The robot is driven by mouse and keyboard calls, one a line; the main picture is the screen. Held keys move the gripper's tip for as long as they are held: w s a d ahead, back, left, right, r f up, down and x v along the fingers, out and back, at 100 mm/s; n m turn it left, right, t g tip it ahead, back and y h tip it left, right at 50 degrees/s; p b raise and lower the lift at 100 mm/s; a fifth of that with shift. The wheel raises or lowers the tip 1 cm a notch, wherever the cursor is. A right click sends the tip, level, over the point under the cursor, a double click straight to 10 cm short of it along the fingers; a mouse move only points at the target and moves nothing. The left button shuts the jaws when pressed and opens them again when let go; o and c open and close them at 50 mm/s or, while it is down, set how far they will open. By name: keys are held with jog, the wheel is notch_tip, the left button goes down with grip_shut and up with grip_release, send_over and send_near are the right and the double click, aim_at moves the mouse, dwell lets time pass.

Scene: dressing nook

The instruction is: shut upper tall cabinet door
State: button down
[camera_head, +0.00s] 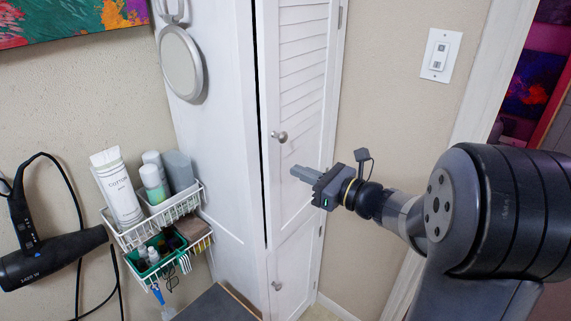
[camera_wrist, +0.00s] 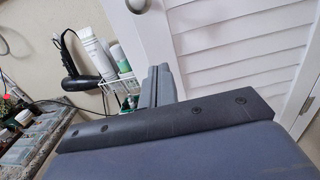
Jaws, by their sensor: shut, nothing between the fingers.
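The upper tall cabinet door (camera_head: 303,75) is white and louvered, with a round metal knob (camera_head: 280,136) near its left edge. A dark narrow gap runs down that edge, so the door looks slightly ajar. Its hinge side is on the right. My gripper (camera_head: 293,171) is shut and empty, pointing left in front of the door's lower part, a little below and right of the knob. I cannot tell whether it touches the door. In the wrist view my closed fingers (camera_wrist: 158,84) stand before the louvered door (camera_wrist: 235,45).
A lower white door (camera_head: 293,265) with its own knob sits beneath. A wire rack (camera_head: 192,207) with bottles hangs on the cabinet's left side, below a round mirror (camera_head: 182,65). A hair dryer (camera_head: 50,258) hangs at left. A light switch (camera_head: 440,55) is on the right wall.

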aim_at(274, 161)
jog(key=shift+p+x, duration=0.3)
jog(key=shift+x, duration=2.2)
jog(key=x, duration=0.2)
jog(key=shift+w+a+b, duration=0.1)
jog(key=shift+a+b, duration=0.15)
jog(key=shift+b, duration=0.1)
jog(key=shift+r, duration=0.1)
jog(key=shift+r, duration=0.1)
jog(key=shift+d, duration=0.1)
